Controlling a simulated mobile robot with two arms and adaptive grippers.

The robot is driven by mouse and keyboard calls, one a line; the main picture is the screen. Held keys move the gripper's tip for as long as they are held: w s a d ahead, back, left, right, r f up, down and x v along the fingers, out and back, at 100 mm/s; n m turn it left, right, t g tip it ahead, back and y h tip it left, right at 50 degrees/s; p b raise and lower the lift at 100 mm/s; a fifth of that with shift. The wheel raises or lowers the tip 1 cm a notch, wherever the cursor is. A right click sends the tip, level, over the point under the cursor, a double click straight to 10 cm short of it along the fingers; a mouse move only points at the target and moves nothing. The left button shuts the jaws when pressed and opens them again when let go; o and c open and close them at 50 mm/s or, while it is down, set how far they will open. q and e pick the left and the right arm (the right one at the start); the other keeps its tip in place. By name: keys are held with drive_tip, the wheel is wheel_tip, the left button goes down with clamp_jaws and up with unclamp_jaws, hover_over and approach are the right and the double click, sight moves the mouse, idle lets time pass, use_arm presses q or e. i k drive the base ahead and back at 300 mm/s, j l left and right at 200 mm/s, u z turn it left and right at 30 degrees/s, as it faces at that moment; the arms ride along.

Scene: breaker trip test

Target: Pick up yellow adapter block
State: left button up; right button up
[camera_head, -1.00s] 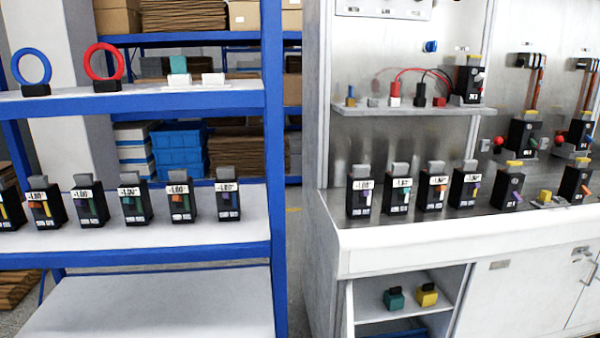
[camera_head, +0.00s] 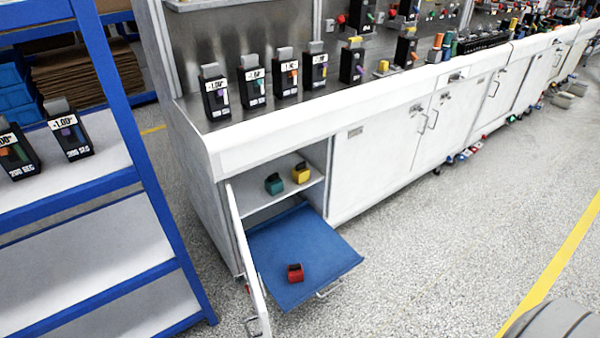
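A yellow adapter block (camera_head: 301,174) with a dark top sits on the upper shelf inside the open cabinet, in the middle of the head view. A teal block (camera_head: 274,184) stands just left of it on the same shelf. A red block (camera_head: 295,272) lies lower down on a blue pull-out tray (camera_head: 262,250). A small yellow piece (camera_head: 382,67) also shows on the bench top. Neither of my grippers is in view.
The cabinet door (camera_head: 246,265) stands open on the left of the opening. A blue-framed shelf rack (camera_head: 120,130) with black breakers is at left. Several breakers line the white bench (camera_head: 330,108).

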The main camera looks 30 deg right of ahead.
sight(301, 174)
drive_tip(key=i+l, duration=0.15)
drive_tip(key=l, duration=0.2)
drive_tip(key=i+l+u, duration=0.1)
drive_tip(key=l, duration=0.2)
drive_tip(key=i+l, duration=0.2)
drive_tip(key=l, duration=0.15)
drive_tip(key=i+l, duration=0.15)
drive_tip(key=l, duration=0.2)
drive_tip(key=i+l+u, duration=0.1)
drive_tip(key=l, duration=0.25)
drive_tip(key=i+l, duration=0.15)
drive_tip(key=l, duration=0.2)
drive_tip(key=i+l, duration=0.15)
drive_tip(key=l, duration=0.2)
drive_tip(key=u, duration=0.05)
